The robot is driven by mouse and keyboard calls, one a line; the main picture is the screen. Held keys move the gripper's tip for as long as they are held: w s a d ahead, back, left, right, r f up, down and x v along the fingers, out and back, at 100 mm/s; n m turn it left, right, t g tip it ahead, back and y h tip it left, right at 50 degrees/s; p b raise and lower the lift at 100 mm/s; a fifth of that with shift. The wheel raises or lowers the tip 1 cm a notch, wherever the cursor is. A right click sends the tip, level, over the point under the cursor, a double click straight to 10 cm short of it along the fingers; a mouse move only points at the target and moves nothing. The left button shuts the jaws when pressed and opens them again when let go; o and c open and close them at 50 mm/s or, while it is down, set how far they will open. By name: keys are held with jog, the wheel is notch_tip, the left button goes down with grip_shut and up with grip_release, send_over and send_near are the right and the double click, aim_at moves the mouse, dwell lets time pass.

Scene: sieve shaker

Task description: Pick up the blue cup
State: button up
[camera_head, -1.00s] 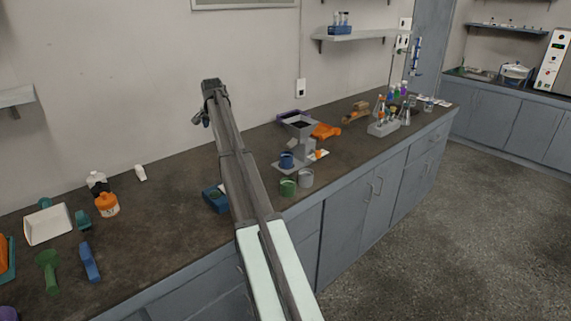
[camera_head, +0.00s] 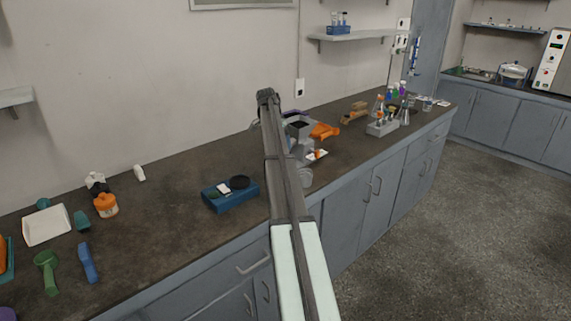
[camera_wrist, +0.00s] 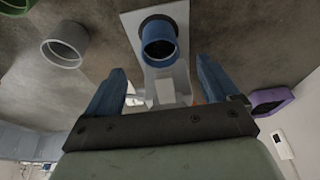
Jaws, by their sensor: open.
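The blue cup (camera_wrist: 160,42) stands on the light grey plate (camera_wrist: 133,22) of the shaker, seen at the top middle of the wrist view. Its open mouth shows. My gripper (camera_wrist: 160,70) is open and empty, with its two blue fingers apart; the cup appears between and beyond the fingertips, apart from both. In the head view my arm hides the blue cup and my gripper, and only part of the grey shaker (camera_head: 300,130) shows behind the arm.
A grey cup (camera_wrist: 65,45) and a green cup (camera_wrist: 15,6) stand beside the plate. In the head view, a blue scale (camera_head: 232,197) lies left of my arm. An orange object (camera_head: 325,131) and a flask rack (camera_head: 382,128) are to the right.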

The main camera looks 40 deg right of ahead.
jog(key=x, duration=0.3)
jog(key=shift+f, duration=0.15)
jog(key=shift+d+x, duration=0.2)
jog(key=shift+x, duration=1.1)
jog(key=shift+d+x, duration=0.2)
jog(key=shift+x, duration=1.15)
jog(key=shift+c, duration=0.3)
jog(key=shift+r, duration=0.2)
jog(key=c, duration=1.1)
